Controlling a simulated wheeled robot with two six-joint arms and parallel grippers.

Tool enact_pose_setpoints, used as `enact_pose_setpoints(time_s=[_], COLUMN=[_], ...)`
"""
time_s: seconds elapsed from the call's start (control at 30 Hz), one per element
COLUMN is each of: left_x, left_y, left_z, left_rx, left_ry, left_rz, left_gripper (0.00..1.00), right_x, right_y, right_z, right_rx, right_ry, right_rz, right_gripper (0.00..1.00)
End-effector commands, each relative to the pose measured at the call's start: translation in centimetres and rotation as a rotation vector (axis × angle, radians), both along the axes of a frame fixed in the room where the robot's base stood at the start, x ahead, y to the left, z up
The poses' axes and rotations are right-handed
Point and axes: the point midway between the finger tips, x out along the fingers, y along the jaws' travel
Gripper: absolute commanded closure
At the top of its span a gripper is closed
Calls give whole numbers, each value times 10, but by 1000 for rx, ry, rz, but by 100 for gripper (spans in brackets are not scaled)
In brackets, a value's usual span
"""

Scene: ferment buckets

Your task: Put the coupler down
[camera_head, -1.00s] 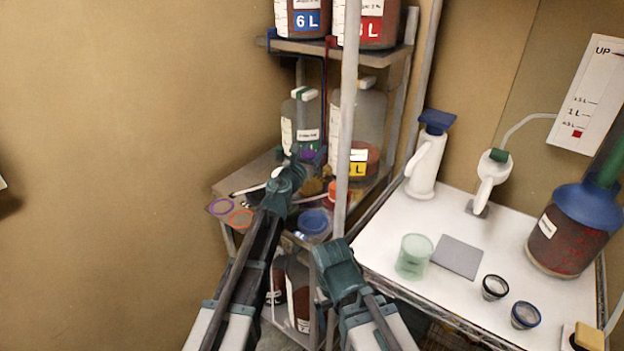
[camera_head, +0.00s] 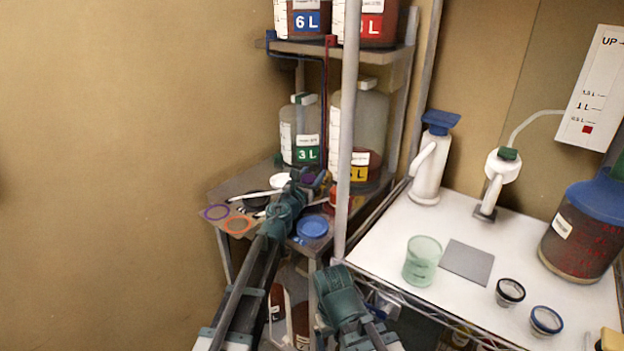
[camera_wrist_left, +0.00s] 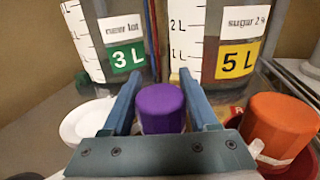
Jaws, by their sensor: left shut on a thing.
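The coupler, a purple cylinder (camera_wrist_left: 162,108), stands between the two blue-grey fingers of my left gripper (camera_wrist_left: 160,95) in the wrist view. The gripper is shut on it. In the head view the left gripper (camera_head: 308,184) is small, over the middle shelf, with the purple coupler (camera_head: 308,177) at its tip in front of the 3 L jug (camera_head: 301,130). I cannot tell whether the coupler's base touches the shelf. A teal link of my right arm shows at the bottom centre; its jaws are not visible.
A white lid (camera_wrist_left: 84,122) lies left of the fingers. An orange cylinder (camera_wrist_left: 282,122) in a red dish is close on the right. The 5 L jug (camera_wrist_left: 232,45) stands behind. A blue lid (camera_head: 312,226), purple ring (camera_head: 217,212) and orange ring (camera_head: 238,224) lie near the shelf front.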

Motion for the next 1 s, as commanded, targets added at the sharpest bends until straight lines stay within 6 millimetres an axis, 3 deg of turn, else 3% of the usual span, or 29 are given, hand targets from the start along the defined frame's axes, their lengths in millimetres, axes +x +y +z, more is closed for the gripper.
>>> enact_pose_setpoints(time_s=[0.6,0.63,0.8,1.0], left_x=[-4,-4,-7,-11], left_y=[-1,-1,-2,-2], left_z=[-14,-15,-16,-18], left_rx=[1,1,1,0], left_ry=[1,1,1,1], left_rz=[-3,-3,-6,-9], left_gripper=[100,37,10,10], right_x=[0,0,0,0], right_y=[0,0,0,0], right_z=[-14,-14,-16,-17], right_rx=[0,0,0,0], right_ry=[0,0,0,0], right_rz=[0,0,0,0], right_gripper=[10,10,10,10])
